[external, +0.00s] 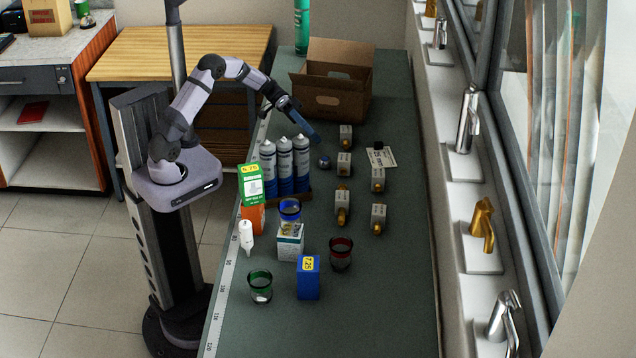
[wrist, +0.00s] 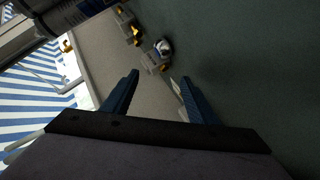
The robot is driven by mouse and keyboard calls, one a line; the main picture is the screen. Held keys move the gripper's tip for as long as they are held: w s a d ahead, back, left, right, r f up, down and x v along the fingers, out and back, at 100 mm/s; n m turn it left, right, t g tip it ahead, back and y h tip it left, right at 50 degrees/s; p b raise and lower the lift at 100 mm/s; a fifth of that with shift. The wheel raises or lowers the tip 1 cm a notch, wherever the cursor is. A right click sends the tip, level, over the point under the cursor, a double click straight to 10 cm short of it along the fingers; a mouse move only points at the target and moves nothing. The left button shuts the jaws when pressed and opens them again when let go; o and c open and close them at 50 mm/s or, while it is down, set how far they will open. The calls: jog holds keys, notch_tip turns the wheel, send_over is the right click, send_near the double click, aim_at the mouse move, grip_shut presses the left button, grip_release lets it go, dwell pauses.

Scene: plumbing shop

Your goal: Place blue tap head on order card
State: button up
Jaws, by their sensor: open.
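The blue tap head (external: 324,161) looks like a small round dark-blue piece on the green bench, left of a grey block with a brass end. A round blue-and-white piece (wrist: 163,46), seemingly the same tap head, shows in the wrist view beyond my fingertips. The order card (external: 384,158) is a white printed card lying flat to the right, with a small black object on its upper left part. My gripper (external: 317,138) is above and slightly left of the tap head, apart from it. In the wrist view its two blue fingers (wrist: 160,77) are spread, with nothing held between them.
Several grey blocks with brass ends (external: 344,165) stand around the card. Silicone tubes (external: 285,168) stand close left of the tap head. An open cardboard box (external: 333,85) is behind. Cups and small boxes (external: 308,278) occupy the near bench. The right bench strip is clear.

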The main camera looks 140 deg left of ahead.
aim_at(324, 158)
jog(key=w+n, duration=0.1)
jog(key=n, duration=0.2)
jog(key=w+n+y, duration=0.1)
jog(key=n, duration=0.2)
jog(key=d+n+y+p, duration=0.1)
jog(key=n, duration=0.3)
jog(key=shift+w+r, duration=0.4)
jog(key=n, duration=0.4)
jog(key=w+d+n+y+p, duration=0.1)
jog(key=n, duration=0.1)
jog(key=shift+f, duration=0.15)
jog(key=n, duration=0.2)
jog(key=d+n, duration=0.1)
jog(key=n, duration=0.1)
jog(key=n+y, duration=0.1)
jog(key=n, duration=0.1)
jog(key=shift+w+d+f+n+g+p, duration=0.2)
jog(key=shift+d+f+n+g+p, duration=0.1)
jog(key=shift+f+g, duration=0.1)
jog(key=n, duration=0.3)
jog(key=d+n+y, duration=0.1)
jog(key=shift+f+g, duration=0.4)
jog(key=n, duration=0.1)
jog(key=d+n, duration=0.1)
jog(key=n, duration=0.1)
jog(key=shift+f+p, duration=0.35)
jog(key=shift+a+p+x, duration=0.2)
jog(key=shift+p+x, duration=0.8)
jog(key=shift+x, duration=2.65)
jog(key=shift+s+r, duration=0.1)
